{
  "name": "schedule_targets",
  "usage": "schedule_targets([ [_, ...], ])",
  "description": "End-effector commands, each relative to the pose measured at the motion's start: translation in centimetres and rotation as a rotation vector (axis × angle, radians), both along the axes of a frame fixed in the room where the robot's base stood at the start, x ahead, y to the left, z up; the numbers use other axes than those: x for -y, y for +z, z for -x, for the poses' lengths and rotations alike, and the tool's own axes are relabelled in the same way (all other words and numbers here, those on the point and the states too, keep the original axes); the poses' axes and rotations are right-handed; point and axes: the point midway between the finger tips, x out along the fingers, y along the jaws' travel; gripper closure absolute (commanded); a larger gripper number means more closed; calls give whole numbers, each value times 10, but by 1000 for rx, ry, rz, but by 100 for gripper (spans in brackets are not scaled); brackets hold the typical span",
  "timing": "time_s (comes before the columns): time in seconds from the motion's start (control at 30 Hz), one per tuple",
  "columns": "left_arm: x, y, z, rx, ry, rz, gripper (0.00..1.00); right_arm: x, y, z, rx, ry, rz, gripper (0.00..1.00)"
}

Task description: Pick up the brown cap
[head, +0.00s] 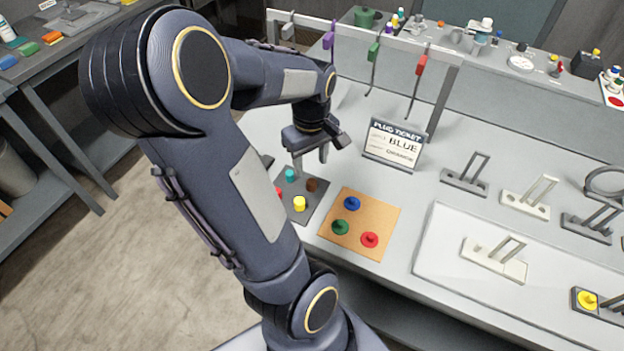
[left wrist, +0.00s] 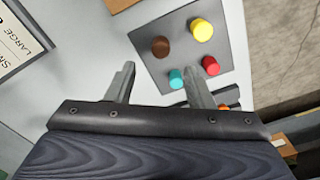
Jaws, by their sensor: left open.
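The brown cap (head: 311,185) stands on a dark grey square mat (head: 309,204), with a teal cap (head: 291,175), a yellow cap (head: 299,203) and a red cap (head: 278,192) around it. In the left wrist view the brown cap (left wrist: 161,47) is at the mat's left corner, ahead of the fingers. My left gripper (head: 311,162) is open and empty above the mat's far edge. In the left wrist view its fingers (left wrist: 160,85) are spread, the right one close to the teal cap (left wrist: 177,79). My right gripper does not show.
An orange-tan board (head: 385,220) with blue, green and red pieces lies right of the mat. A sign reading "PLUG TICKET" and "BLUE" (head: 395,144) stands behind. A rack (head: 447,95) with hanging coloured clips rises at the back. Grey brackets (head: 465,178) stand further right.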

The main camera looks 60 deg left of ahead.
Motion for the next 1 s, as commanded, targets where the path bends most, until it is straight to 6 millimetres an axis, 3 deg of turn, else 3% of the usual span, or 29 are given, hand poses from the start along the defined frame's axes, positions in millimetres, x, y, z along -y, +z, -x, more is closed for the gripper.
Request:
schedule_targets([
  [0.4, 4, -58, 2, -1, -3, 5, 52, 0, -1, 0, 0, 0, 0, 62],
  [0.73, 4, -64, 1, 4, -5, 3, 52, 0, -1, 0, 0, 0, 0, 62],
  [1.0, 4, -63, 1, 4, -5, 3, 88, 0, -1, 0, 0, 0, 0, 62],
])
